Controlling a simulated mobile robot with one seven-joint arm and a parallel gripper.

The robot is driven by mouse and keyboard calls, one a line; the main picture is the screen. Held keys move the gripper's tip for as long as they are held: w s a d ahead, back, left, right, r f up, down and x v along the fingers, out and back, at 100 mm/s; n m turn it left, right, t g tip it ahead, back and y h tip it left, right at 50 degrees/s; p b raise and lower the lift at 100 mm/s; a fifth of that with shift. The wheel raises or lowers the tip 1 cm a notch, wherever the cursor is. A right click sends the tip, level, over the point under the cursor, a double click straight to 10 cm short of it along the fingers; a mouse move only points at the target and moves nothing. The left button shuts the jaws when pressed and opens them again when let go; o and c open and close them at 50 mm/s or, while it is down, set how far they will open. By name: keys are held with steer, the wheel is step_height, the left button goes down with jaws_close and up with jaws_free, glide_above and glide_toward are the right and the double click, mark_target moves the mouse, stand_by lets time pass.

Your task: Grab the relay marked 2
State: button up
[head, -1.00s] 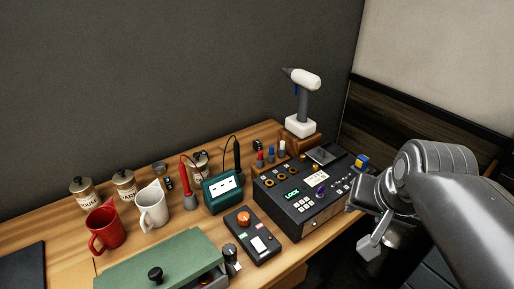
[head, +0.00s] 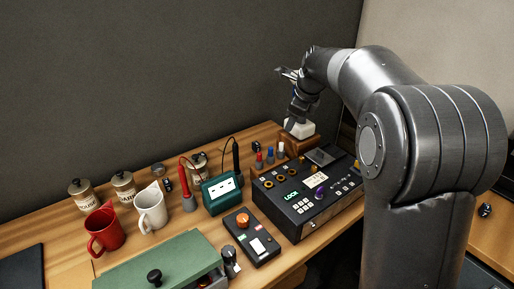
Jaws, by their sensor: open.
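No relay with a readable 2 can be made out. Small dark pieces lie behind the teal meter, one (head: 256,147) near the coloured plugs and one (head: 168,185) by the white mug; their markings are too small to read. Another small dark piece (head: 485,210) lies on the surface at the far right. My gripper (head: 291,92) is open and raised at the back of the bench, in front of the tool on the white base (head: 300,130), hiding most of it. I see nothing between its fingers.
A black console (head: 300,222) with knobs and a LOCK display stands below my gripper. The teal meter (head: 222,207), a control box (head: 262,246), a green-lidded box (head: 160,262), a red mug (head: 105,232) and a white mug (head: 150,210) crowd the bench. My arm covers the right side.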

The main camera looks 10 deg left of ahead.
steer(key=w+a+f+m, duration=0.6)
steer(key=w+a+f, duration=0.3)
steer(key=a, duration=0.1)
glide_above(256, 143)
steer(key=s+d, duration=0.2)
steer(key=shift+g, duration=0.3)
steer(key=f, duration=0.5)
steer(key=shift+a+f, duration=0.2)
steer(key=shift+x, duration=3.1)
steer(key=shift+w+r, duration=0.1)
steer(key=shift+w, duration=0.05)
jaws_close()
